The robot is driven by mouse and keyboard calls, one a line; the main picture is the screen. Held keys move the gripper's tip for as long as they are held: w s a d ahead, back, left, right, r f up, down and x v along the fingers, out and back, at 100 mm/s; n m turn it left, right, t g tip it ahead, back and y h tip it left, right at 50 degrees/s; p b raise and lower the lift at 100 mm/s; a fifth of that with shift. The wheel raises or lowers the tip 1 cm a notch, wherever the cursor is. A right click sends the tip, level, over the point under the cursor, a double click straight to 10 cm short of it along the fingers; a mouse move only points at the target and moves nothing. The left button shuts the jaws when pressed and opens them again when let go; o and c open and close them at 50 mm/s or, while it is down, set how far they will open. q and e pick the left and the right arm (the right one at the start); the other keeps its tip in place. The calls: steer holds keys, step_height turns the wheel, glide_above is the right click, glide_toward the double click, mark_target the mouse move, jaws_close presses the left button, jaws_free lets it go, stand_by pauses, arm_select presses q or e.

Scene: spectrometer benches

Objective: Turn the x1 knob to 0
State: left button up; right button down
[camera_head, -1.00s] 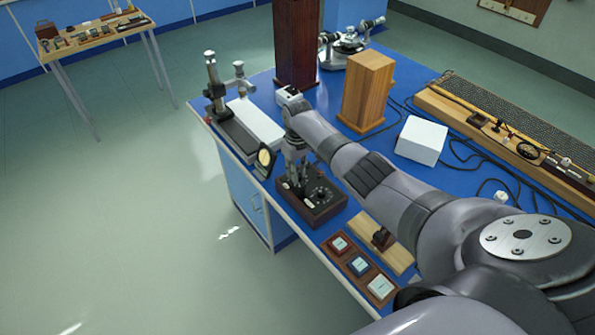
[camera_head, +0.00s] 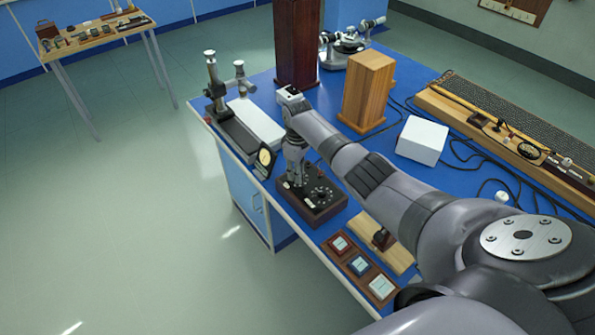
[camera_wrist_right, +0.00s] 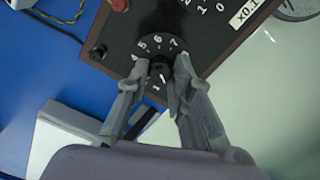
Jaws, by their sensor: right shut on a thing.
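A dark control box (camera_head: 325,208) with a brown wooden rim and several dials stands near the bench's front edge. My right gripper (camera_head: 293,182) reaches down onto the box's left part. In the right wrist view, the right gripper (camera_wrist_right: 161,70) is shut on a black knob (camera_wrist_right: 159,62) at the centre of a numbered dial. The digits 5, 6 and 7 show on its upper side; the fingers cover others. The held knob's own label is hidden, so I cannot tell which it is. Another dial beside it has an "x0.1" label (camera_wrist_right: 243,14). My left gripper is not in view.
A round-faced meter (camera_head: 264,160) stands just left of the box. A wooden tray with square blocks (camera_head: 360,265) lies in front. A white box (camera_head: 422,140) and a wooden block (camera_head: 367,92) stand behind. The bench edge (camera_head: 290,225) is close to the box.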

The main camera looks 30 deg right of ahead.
steer(key=c, duration=1.4)
jaws_free()
steer(key=shift+r, duration=0.1)
step_height(320, 180, up, 12)
steer(key=shift+f, duration=0.1)
